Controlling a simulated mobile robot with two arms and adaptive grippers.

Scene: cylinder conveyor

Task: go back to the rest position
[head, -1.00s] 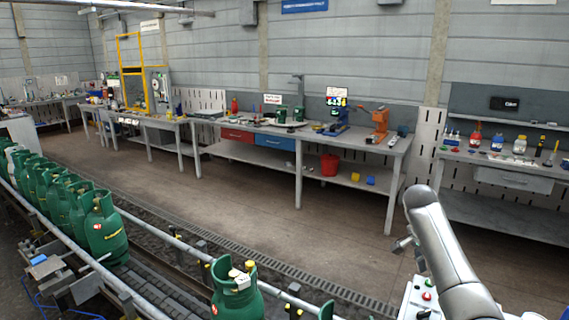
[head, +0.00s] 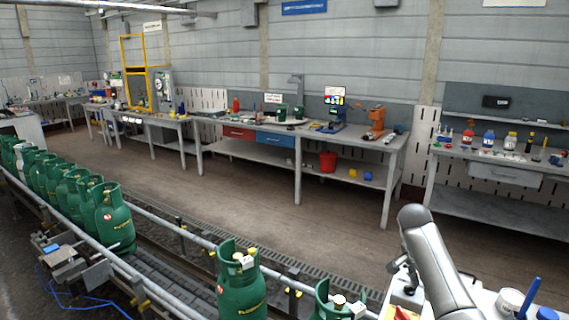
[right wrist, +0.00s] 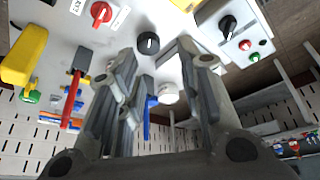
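My right arm rises from the bottom right in the head view, over the edge of a white control surface. My right gripper (right wrist: 160,88) shows in the right wrist view with its two fingers spread apart. Nothing is between the fingertips; a white round jar (right wrist: 168,93) and a blue pen-like thing (right wrist: 148,115) show behind them, apart from the fingers as far as I can tell. In the head view the right gripper is mostly hidden by its arm. My left gripper is in neither view.
Green gas cylinders (head: 115,220) line the conveyor at left; one cylinder (head: 240,285) stands nearer the front. A long workbench (head: 300,150) and a right-hand bench (head: 500,165) stand along the wall. The brown floor (head: 250,190) between is clear. Red (right wrist: 101,12) and black (right wrist: 148,43) knobs sit near the gripper.

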